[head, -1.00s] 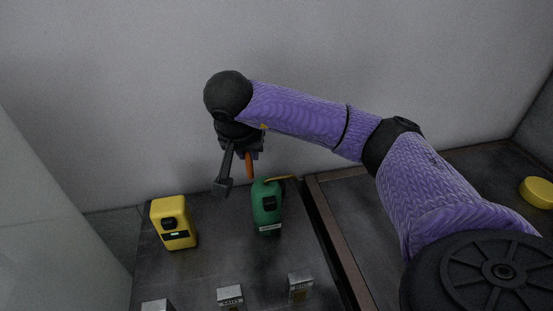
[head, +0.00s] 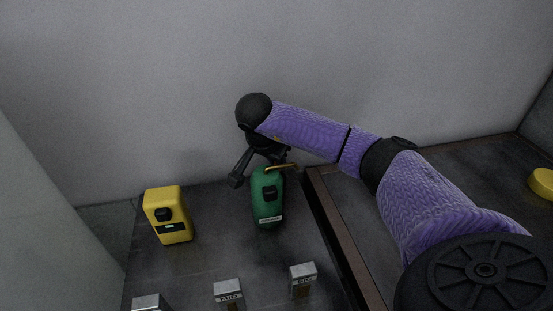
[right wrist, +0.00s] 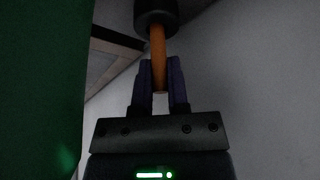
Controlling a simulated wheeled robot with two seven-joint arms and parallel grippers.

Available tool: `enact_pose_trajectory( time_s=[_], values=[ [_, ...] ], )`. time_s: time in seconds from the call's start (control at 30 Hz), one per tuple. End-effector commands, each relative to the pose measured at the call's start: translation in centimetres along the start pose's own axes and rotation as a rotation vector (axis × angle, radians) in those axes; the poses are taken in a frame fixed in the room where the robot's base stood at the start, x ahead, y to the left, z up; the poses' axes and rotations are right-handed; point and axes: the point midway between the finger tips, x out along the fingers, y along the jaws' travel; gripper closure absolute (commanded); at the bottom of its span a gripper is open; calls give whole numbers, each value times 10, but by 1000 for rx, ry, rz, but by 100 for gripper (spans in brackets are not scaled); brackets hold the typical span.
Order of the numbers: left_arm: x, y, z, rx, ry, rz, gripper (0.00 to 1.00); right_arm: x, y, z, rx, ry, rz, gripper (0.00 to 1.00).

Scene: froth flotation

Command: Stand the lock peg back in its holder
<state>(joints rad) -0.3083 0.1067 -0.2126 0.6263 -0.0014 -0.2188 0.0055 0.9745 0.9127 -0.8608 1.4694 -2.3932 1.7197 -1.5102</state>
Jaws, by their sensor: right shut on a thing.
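The orange lock peg (right wrist: 158,50) is between the two dark fingers of my right gripper (right wrist: 160,78) in the right wrist view. A black cylinder (right wrist: 156,14) sits at the peg's far end; I cannot tell whether it is part of the peg or a separate thing. The green unit also fills the left of the right wrist view (right wrist: 38,80), close beside the gripper. I cannot identify the holder. My left gripper is out of view.
A yellow unit (head: 168,216) stands on the dark table (head: 207,255) to the left. Several small metal-topped blocks (head: 303,272) line the front. A yellow disc (head: 541,183) lies far right. A raised edge (head: 335,232) divides the surface. The wall is close behind.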

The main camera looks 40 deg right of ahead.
Motion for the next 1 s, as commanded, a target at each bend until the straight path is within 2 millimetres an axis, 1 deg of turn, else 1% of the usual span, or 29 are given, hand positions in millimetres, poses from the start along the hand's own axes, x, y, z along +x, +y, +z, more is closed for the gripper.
enact_pose_trajectory(
  time_s=[0.13,0.17,0.2,0.27,0.3,0.33,0.57,0.67,0.77,0.8,0.9,1.0],
  values=[
    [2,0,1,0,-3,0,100,3,0,1,-1,0,1,100],
    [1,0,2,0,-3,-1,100,3,0,1,-1,0,1,77],
    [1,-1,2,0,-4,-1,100,2,0,1,-1,0,1,68],
    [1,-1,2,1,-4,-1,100,2,0,1,-1,0,1,55],
    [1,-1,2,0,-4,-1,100,2,0,1,-1,0,1,47],
    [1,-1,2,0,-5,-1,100,2,0,1,-1,0,1,46],
    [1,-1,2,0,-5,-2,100,2,0,1,-1,0,0,46],
    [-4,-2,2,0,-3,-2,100,-8,0,-1,-1,0,-2,46],
    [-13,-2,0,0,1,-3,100,-35,-1,-2,-2,1,-6,46],
    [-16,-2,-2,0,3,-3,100,-47,-1,-3,-1,1,-6,46],
    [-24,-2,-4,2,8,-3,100,-76,-1,-2,-2,1,-6,46],
    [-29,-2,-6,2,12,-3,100,-100,-1,-2,-1,1,-5,46]
  ],
)
